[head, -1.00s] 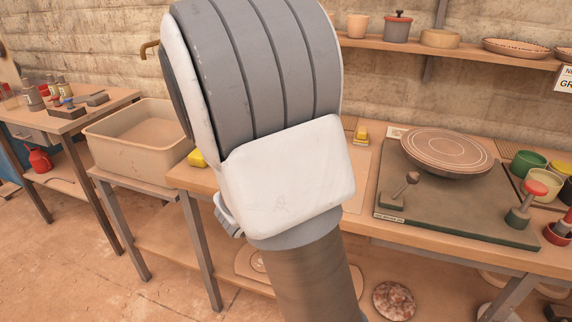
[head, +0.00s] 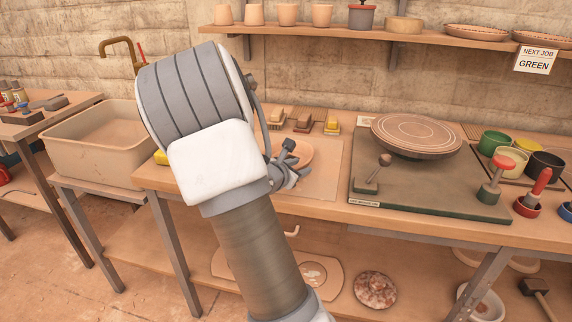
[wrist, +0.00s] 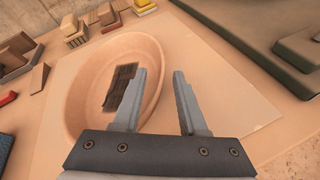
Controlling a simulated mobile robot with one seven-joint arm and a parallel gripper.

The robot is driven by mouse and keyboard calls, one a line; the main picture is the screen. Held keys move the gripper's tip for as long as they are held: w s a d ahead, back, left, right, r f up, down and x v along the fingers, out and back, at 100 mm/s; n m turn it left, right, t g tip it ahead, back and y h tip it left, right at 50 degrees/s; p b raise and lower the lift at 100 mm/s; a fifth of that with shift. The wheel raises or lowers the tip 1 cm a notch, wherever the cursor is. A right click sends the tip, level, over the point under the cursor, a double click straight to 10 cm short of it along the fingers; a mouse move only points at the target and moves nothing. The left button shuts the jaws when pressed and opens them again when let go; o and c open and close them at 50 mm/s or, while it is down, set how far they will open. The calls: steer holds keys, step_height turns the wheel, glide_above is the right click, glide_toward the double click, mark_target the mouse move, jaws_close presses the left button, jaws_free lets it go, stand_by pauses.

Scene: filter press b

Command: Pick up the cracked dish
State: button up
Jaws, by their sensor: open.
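The terracotta dish (wrist: 88,80) lies on a pale board (wrist: 205,55) on the bench. It is a shallow oval with a dark, rough-edged patch inside; I cannot tell whether that patch is the crack. In the head view the dish (head: 306,152) is partly hidden behind my gripper (head: 292,165). In the wrist view my gripper (wrist: 166,76) is open and empty. Its left finger overlaps the dish's right side, and its right finger lies outside the rim over the board. I cannot tell the height gap or any contact.
A wheel disc (head: 415,134) on a dark green slab (head: 430,200) is to the right, with paint pots (head: 493,142) beyond. A basin (head: 95,145) stands left. A shelf (head: 300,31) with pots runs above.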

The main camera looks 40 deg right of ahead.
steer(key=shift+x, duration=1)
steer(key=shift+c, duration=0.2)
jaws_close()
steer(key=shift+s+f, duration=0.1)
stand_by(0.4)
